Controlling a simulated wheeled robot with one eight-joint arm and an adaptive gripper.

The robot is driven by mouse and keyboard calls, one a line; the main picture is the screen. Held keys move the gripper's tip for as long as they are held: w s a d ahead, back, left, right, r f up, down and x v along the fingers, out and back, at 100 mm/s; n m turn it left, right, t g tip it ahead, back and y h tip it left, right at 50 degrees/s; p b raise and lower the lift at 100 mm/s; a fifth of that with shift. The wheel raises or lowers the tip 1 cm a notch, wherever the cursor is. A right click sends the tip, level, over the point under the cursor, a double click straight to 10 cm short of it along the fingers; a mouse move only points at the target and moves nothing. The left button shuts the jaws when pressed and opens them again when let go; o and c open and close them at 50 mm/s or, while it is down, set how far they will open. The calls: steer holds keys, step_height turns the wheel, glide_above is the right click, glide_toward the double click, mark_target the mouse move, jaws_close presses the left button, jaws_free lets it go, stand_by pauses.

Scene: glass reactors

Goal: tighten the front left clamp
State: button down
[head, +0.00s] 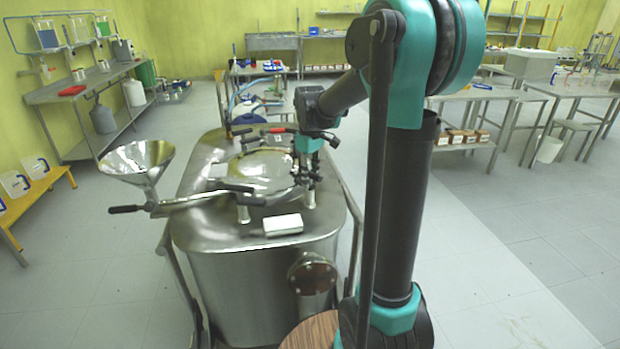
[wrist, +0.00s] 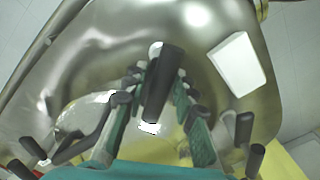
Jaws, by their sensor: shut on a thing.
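The steel reactor (head: 265,262) has a round lid (head: 262,172) with clamps around it. My gripper (head: 309,176) reaches down at the lid's near right edge in the head view. In the wrist view, my gripper (wrist: 158,84) has its fingers on both sides of a black clamp handle (wrist: 166,76) and is shut on it. This clamp's post (head: 309,199) shows just below the gripper in the head view. I cannot tell how tight either is.
A white box (head: 283,225) lies on the reactor top; it also shows in the wrist view (wrist: 240,63). A metal funnel (head: 138,162) stands out at the left. Red-tipped handles (head: 277,130) are at the lid's far side. Floor right of the reactor is clear.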

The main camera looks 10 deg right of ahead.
steer(key=shift+s+n, duration=0.1)
steer(key=shift+n, duration=0.4)
steer(key=c, duration=1.4)
jaws_free()
steer(key=shift+r, duration=0.1)
step_height(320, 180, up, 12)
